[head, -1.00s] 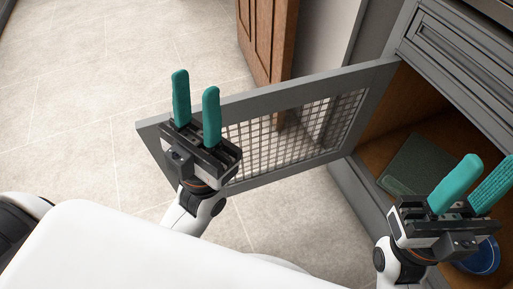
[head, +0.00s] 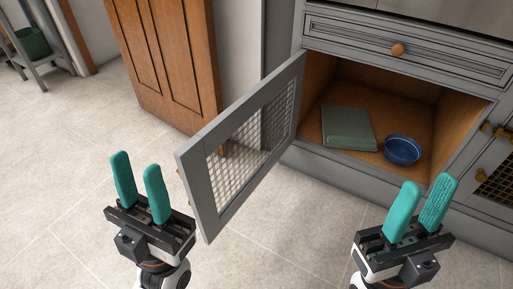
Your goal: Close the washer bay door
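The washer bay door (head: 190,168) is a grey frame with a wire mesh panel. It stands wide open, hinged at the left side of the grey cabinet's lower compartment (head: 318,92) and reaching out toward me. My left gripper (head: 139,186) is open and empty, left of the door's free edge and apart from it in the picture. My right gripper (head: 420,208) is open and empty, over the floor in front of the open compartment. A small knob seems to show at the door's outer edge, but it is mostly hidden.
Inside the compartment lie a green folded mat (head: 348,128) and a blue bowl (head: 402,150). A drawer (head: 370,40) with a wooden knob is above. A brown wooden door (head: 170,60) stands behind. A green bin (head: 32,42) is far left.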

